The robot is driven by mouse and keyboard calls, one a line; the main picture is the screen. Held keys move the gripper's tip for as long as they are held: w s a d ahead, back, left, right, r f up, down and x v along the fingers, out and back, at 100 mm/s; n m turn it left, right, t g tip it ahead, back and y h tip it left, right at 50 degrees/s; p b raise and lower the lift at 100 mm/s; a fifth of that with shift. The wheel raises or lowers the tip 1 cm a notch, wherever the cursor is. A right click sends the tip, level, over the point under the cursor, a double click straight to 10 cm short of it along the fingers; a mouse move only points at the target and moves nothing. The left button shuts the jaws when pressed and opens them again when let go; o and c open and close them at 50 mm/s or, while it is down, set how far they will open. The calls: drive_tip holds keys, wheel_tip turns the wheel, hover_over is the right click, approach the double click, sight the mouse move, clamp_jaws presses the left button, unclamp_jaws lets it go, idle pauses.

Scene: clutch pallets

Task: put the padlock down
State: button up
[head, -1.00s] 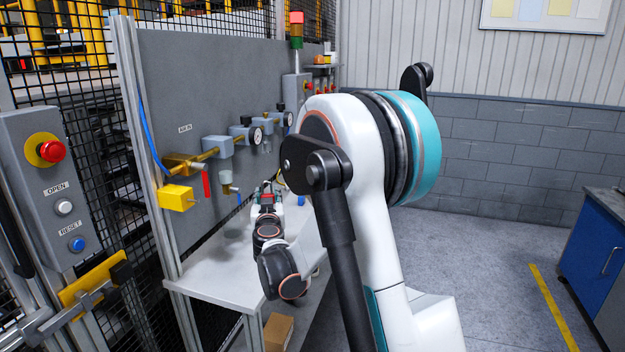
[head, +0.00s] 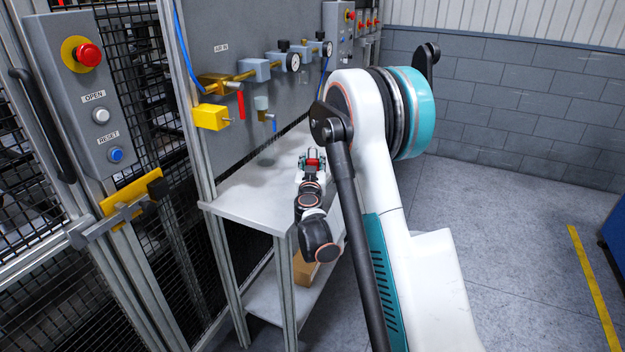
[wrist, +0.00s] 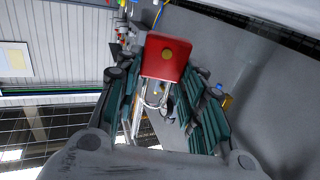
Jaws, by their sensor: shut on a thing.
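The padlock (wrist: 167,58) has a red body and a silver shackle. In the wrist view it sits between the green-padded fingers of my gripper (wrist: 168,100), with the shackle toward the palm. My gripper is shut on it. In the head view my gripper (head: 312,157) is small and the red padlock (head: 313,163) shows at its tip, in front of the grey panel and over the far part of the grey bench (head: 245,202). I cannot tell whether the padlock touches the bench top.
A grey panel carries a yellow block (head: 211,117), a red-handled valve (head: 240,104), gauges (head: 293,61) and pipes above the bench. A cardboard box (head: 304,270) stands on the shelf below. The near left part of the bench top is clear. A control box (head: 85,90) is at the left.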

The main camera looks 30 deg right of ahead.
drive_tip(key=shift+f+b, duration=0.8)
drive_tip(key=shift+f, duration=1.35)
drive_tip(key=shift+f, duration=0.15)
drive_tip(key=o, duration=1.1)
